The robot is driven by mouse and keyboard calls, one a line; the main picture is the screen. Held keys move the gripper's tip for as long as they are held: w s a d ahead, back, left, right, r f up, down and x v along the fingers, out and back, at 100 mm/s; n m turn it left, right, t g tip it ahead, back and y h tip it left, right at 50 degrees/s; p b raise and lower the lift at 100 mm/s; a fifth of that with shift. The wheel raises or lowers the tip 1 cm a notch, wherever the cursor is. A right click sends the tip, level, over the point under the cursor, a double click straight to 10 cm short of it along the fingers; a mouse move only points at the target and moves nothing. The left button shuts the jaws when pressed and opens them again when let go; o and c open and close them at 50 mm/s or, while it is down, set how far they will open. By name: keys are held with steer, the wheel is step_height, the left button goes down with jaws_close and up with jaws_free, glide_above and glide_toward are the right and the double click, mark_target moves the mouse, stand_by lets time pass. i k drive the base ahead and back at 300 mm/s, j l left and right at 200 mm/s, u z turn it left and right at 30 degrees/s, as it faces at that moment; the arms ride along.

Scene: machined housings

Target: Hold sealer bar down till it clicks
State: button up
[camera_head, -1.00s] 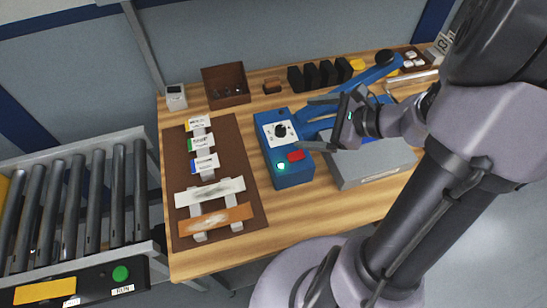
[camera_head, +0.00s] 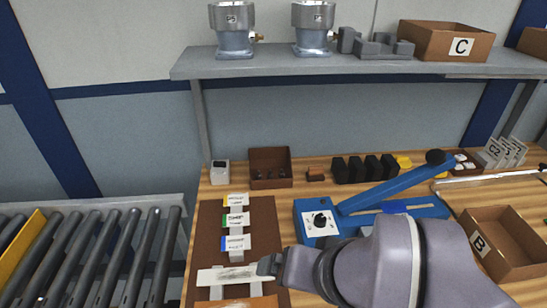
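The blue sealer (camera_head: 312,207) stands on the wooden bench, with a white dial plate and black knob at its left end. Its blue sealer bar (camera_head: 385,190) is raised, slanting up to the right to a black ball handle (camera_head: 435,156). My gripper (camera_head: 262,266) is left of and nearer than the sealer, apart from the bar, beside a white strip (camera_head: 228,274) on the brown board. Its fingers are small and partly hidden, so I cannot tell whether they are open or touch the strip. My arm hides the sealer's front.
The brown board (camera_head: 207,222) holds labelled packets. Behind are a brown tray (camera_head: 270,180), several black blocks (camera_head: 372,170) and a white device (camera_head: 219,173). Box B (camera_head: 505,215) is at right. A shelf (camera_head: 260,68) with housings and box C (camera_head: 445,42) hangs above. A roller conveyor (camera_head: 95,245) lies left.

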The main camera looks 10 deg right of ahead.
mark_target(439, 162)
steer(key=l+z, duration=0.35)
steer(key=z, duration=0.15)
steer(key=l+z, duration=0.45)
steer(key=i+j, duration=0.05)
steer(key=j, duration=0.05)
